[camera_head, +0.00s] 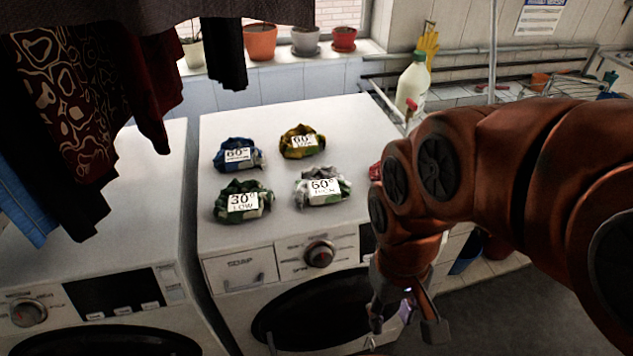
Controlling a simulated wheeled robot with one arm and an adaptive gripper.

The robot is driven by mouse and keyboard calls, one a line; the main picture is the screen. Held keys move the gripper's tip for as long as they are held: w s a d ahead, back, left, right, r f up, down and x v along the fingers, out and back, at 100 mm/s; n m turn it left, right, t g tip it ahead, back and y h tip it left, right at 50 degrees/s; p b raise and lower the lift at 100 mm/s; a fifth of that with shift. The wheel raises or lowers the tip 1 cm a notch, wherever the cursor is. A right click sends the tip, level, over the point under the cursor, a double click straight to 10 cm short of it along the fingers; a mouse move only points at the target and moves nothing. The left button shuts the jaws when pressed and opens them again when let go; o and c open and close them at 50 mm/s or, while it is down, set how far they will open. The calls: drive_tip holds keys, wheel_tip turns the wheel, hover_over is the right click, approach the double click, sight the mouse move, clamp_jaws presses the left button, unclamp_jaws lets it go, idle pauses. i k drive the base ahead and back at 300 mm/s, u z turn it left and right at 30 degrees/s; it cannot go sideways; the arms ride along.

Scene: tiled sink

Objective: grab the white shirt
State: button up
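The whitish folded cloth bundle (309,192), with green patches and a "60°" label, lies at the front right of the group on top of the washing machine (270,226). It is the palest of the bundles. I cannot tell for sure that it is a shirt. My gripper (404,334) hangs at the machine's front right, pointing down, below the level of the machine's top. It is right of and below the pale bundle and apart from it. Its fingers are spread with nothing between them.
Blue (224,158), yellow (291,150) and green (233,207) labelled bundles lie near the pale one. A red item (375,172) is partly hidden by my arm. A white bottle (411,90) stands behind. Dark clothes (75,95) hang at upper left.

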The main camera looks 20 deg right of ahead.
sight(322, 184)
drive_tip(key=u, duration=3.3)
drive_tip(key=k, duration=1.6)
drive_tip(key=z, duration=1.3)
drive_tip(key=i, duration=0.5)
